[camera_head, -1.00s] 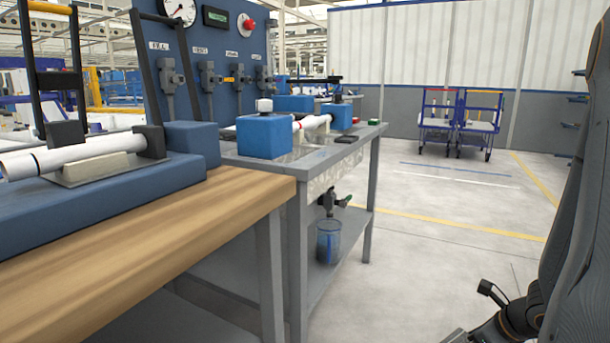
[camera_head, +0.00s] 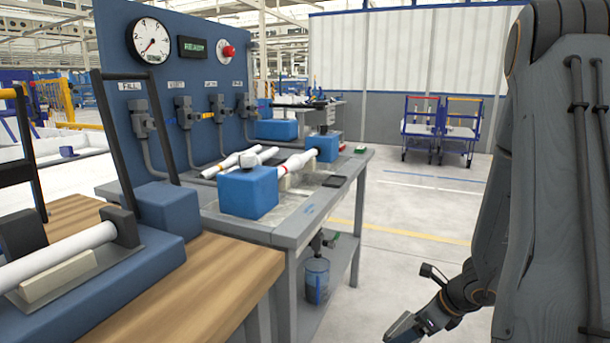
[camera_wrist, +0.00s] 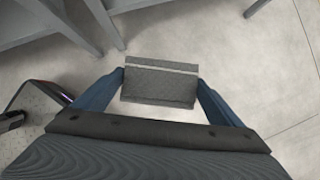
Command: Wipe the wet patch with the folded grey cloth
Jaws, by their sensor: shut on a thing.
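The folded grey cloth (camera_wrist: 160,88) shows in the wrist view as a flat rectangle with a pale stripe across it. My gripper (camera_wrist: 161,76) is shut on it, with one blue finger at each short side. The cloth hangs clear above the pale floor. In the head view my gripper (camera_head: 402,330) is low at the bottom edge, right of the grey test bench (camera_head: 290,232), and the cloth cannot be made out there. The bench top looks mottled and shiny near its front, but I cannot tell for certain where the wet patch is.
The bench carries a blue block (camera_head: 248,192), white pipes (camera_head: 297,163) and a dark flat item (camera_head: 335,181). A gauge panel (camera_head: 190,90) stands behind. A wooden table (camera_head: 215,275) is at the left. The floor on the right is open.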

